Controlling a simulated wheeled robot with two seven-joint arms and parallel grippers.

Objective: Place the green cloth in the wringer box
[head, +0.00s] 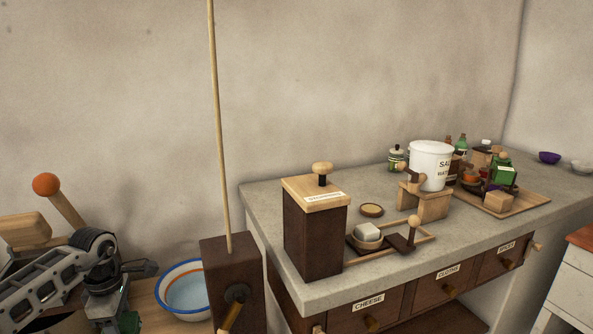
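A lower dark box (229,262) with a long upright pole and a front handle stands left of the counter. I cannot tell which is the wringer box. My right gripper is out of view.
A blue-and-orange-rimmed bowl (186,293) sits beside my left gripper.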

